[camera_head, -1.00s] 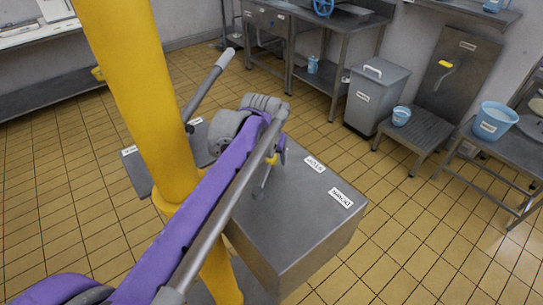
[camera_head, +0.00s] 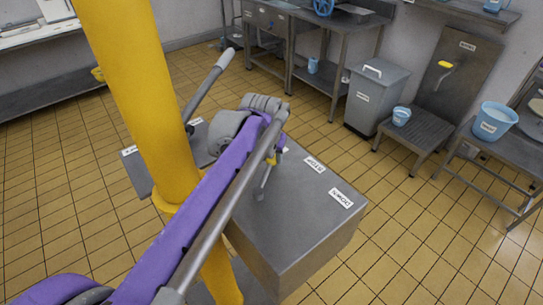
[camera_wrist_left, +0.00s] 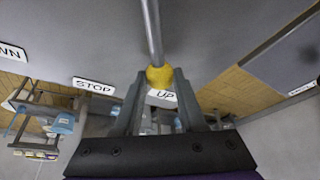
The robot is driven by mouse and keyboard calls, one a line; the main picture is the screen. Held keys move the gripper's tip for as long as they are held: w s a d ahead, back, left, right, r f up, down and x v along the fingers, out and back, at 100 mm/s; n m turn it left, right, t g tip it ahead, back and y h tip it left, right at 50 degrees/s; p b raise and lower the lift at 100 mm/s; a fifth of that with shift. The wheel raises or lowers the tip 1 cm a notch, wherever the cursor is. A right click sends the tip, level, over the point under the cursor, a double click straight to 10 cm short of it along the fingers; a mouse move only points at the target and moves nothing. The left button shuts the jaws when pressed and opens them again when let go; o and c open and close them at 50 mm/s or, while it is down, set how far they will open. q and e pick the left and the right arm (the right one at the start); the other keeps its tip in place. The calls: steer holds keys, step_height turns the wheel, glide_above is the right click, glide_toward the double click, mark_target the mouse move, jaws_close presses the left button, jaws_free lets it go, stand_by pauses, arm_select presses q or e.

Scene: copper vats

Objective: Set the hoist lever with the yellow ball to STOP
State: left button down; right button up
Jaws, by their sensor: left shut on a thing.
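The hoist lever is a thin grey rod (camera_head: 263,186) on a grey metal box (camera_head: 290,225). Its yellow ball (camera_head: 270,160) is partly hidden by my left gripper in the head view. In the left wrist view the ball (camera_wrist_left: 159,77) sits between the fingertips of my left gripper (camera_wrist_left: 160,74), which is shut on it. The labels STOP (camera_head: 314,164) and DOWN (camera_head: 341,198) lie on the box top. The wrist view also shows the UP label (camera_wrist_left: 163,95), just beyond the ball, with STOP (camera_wrist_left: 93,86) to its left. My right gripper is not in view.
A grey handle (camera_head: 212,82) with a pale end rises behind the box. The tiled floor between is clear.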

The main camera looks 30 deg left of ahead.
arm_select(q)
steer(key=shift+d, duration=0.1)
stand_by(0.7)
steer(key=shift+w+d+r+m+h+p, duration=0.1)
steer(key=shift+d+m+h+p, duration=0.7)
steer(key=shift+d+m, duration=0.9)
steer(key=shift+s+d+m+h+p, duration=0.25)
steer(key=shift+d+m+h+p, duration=0.05)
steer(key=shift+d+m, duration=0.6)
steer(key=shift+s+d+m+h+p, duration=0.2)
steer(key=shift+d+m+h+p, duration=0.1)
steer(key=shift+d+m, duration=0.55)
steer(key=c, duration=0.5)
jaws_free()
steer(key=shift+a, duration=0.1)
